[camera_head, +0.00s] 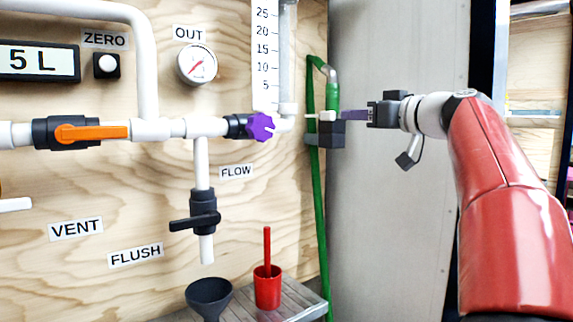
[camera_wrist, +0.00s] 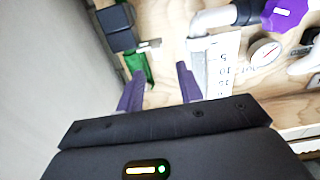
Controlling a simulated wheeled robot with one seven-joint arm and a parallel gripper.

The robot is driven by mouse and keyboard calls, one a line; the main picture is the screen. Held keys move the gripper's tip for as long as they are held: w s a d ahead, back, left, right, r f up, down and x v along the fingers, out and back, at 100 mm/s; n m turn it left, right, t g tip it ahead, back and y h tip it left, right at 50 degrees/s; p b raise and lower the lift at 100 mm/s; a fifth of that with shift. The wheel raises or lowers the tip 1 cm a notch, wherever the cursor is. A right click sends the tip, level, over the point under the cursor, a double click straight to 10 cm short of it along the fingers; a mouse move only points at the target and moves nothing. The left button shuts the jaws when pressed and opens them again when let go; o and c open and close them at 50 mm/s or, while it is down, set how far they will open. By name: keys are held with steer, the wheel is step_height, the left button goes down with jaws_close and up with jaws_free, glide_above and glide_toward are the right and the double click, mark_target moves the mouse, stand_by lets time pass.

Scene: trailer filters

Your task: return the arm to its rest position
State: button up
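My red arm (camera_head: 500,180) reaches in from the right of the head view, roughly level. My gripper (camera_head: 350,115) points left, its purple fingers close to the dark block of the green-hose fitting in the picture. In the wrist view my gripper (camera_wrist: 160,72) shows two purple fingers spread apart, with nothing held between them. The dark block (camera_head: 330,134) has a small white lever (camera_head: 320,116); in the wrist view the block (camera_wrist: 115,28) lies beyond the left finger. Whether a finger touches the fitting, I cannot tell.
A plywood panel (camera_head: 100,195) carries white pipes, an orange-handled valve (camera_head: 92,132), a purple knob (camera_head: 261,127), a gauge (camera_head: 198,64) and a black-handled valve (camera_head: 196,221). A green hose (camera_head: 319,230) hangs at its right edge. A black funnel (camera_head: 209,296) and red cup (camera_head: 267,289) are below.

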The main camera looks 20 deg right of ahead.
steer(key=s+a+f+m+g+h, duration=0.1)
steer(key=s+a+f+g, duration=0.15)
steer(key=a+f, duration=0.6)
steer(key=s+a+f+m+g+h, duration=0.15)
steer(key=a+f+g, duration=0.25)
steer(key=a+f, duration=0.45)
steer(key=s+a+f+m+g+h+p, duration=0.1)
steer(key=s+f+g+h, duration=0.2)
steer(key=s+f, duration=1.9)
step_height(320, 180, down, 4)
steer(key=shift+a+g+h+p, duration=0.3)
steer(key=shift+a+g+h, duration=0.1)
steer(key=shift+g, duration=0.55)
